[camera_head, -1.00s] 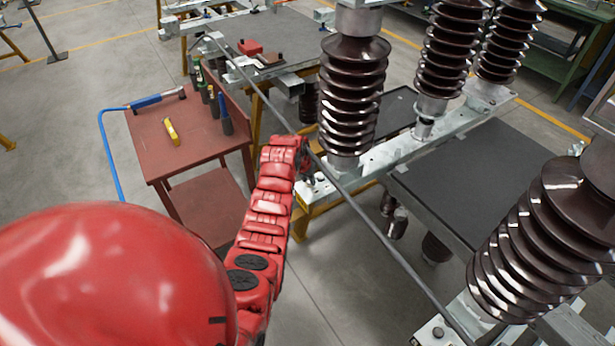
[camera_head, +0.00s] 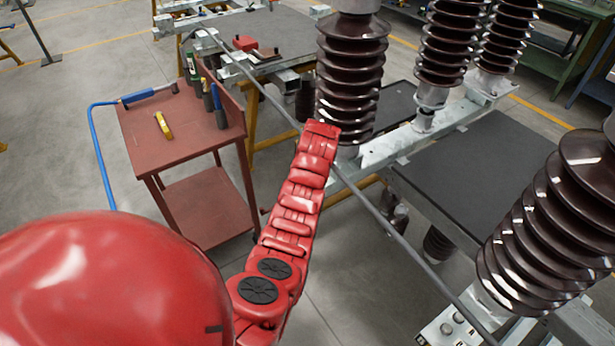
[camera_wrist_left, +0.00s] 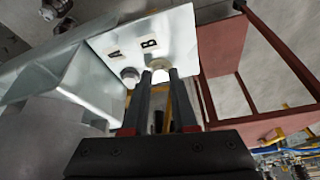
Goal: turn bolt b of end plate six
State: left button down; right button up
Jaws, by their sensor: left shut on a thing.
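In the left wrist view a pale metal end plate (camera_wrist_left: 118,50) carries the labels A and B. Bolt b (camera_wrist_left: 160,65), a round light head, sits below the B label. The other bolt (camera_wrist_left: 130,74) is to its left, below the A. My left gripper (camera_wrist_left: 160,77) has its two dark fingers on either side of bolt b, shut on it. The fingers partly hide the bolt. In the head view my red left arm reaches to the foot of a brown insulator and hides the gripper, the plate and its bolts. My right gripper is not in view.
A long grey rod (camera_head: 385,225) runs diagonally past my arm. Brown ribbed insulators (camera_head: 350,75) stand on metal beams behind it and at the right (camera_head: 555,225). A red trolley (camera_head: 180,135) with tools is at the left. Open floor lies below the trolley.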

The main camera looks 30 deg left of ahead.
pick_arm(q)
jog(key=shift+n+g+b, duration=0.3)
jog(key=shift+n+b, duration=0.15)
jog(key=shift+n, duration=0.05)
jog(key=c, duration=0.7)
grip_release()
